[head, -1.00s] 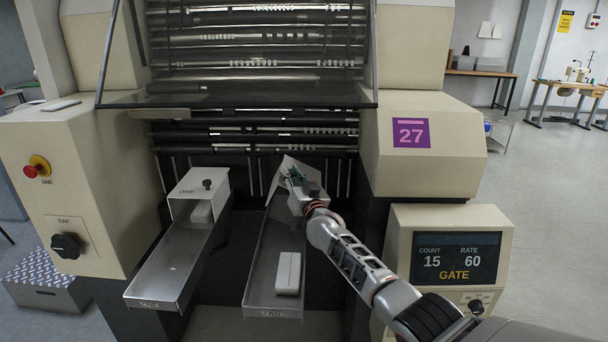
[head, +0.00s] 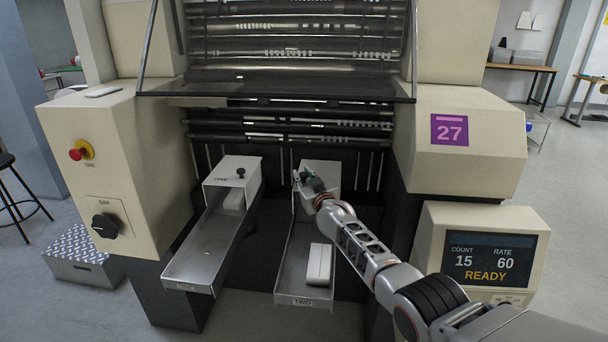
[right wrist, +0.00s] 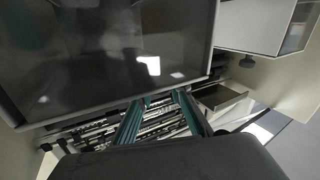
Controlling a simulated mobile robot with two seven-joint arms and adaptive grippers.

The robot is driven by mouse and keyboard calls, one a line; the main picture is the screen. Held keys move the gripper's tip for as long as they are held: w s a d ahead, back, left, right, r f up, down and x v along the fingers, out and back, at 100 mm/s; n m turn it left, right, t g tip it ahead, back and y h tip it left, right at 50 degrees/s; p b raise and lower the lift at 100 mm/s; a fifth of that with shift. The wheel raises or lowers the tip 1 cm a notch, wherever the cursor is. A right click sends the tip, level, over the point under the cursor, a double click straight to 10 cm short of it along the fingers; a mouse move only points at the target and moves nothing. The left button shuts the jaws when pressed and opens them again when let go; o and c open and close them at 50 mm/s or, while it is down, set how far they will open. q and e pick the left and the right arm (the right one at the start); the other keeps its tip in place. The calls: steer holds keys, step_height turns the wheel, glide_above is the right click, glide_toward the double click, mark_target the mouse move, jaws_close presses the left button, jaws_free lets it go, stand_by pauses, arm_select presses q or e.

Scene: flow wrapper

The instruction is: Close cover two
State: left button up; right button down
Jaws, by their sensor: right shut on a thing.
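Cover two (head: 322,168) is a pale lid at the back end of the tray marked TWO (head: 302,299). It lies down level, much like the cover on the left tray. My right gripper (head: 305,178) is at the left front of this cover, shut on its knob, which the fingers hide. In the right wrist view the green fingers (right wrist: 158,115) run close together, but what lies between their tips is not clear. My left gripper is in neither view.
A white block (head: 319,264) lies in tray TWO. A dark transparent guard (head: 280,95) hangs above. The display (head: 487,260) reads READY.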

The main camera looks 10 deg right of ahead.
steer(key=shift+a+f, duration=0.15)
steer(key=c, duration=1.8)
jaws_free()
steer(key=shift+c, duration=0.2)
steer(key=shift+s, duration=0.1)
steer(key=shift+s, duration=0.4)
steer(key=shift+s+d, duration=0.2)
steer(key=shift+s, duration=0.3)
steer(key=shift+s+d, duration=0.15)
steer(key=shift+s, duration=0.3)
steer(key=s+d, duration=0.1)
steer(key=s, duration=0.8)
steer(key=shift+d+r, duration=0.2)
steer(key=shift+d, duration=0.1)
steer(key=shift+f, duration=0.1)
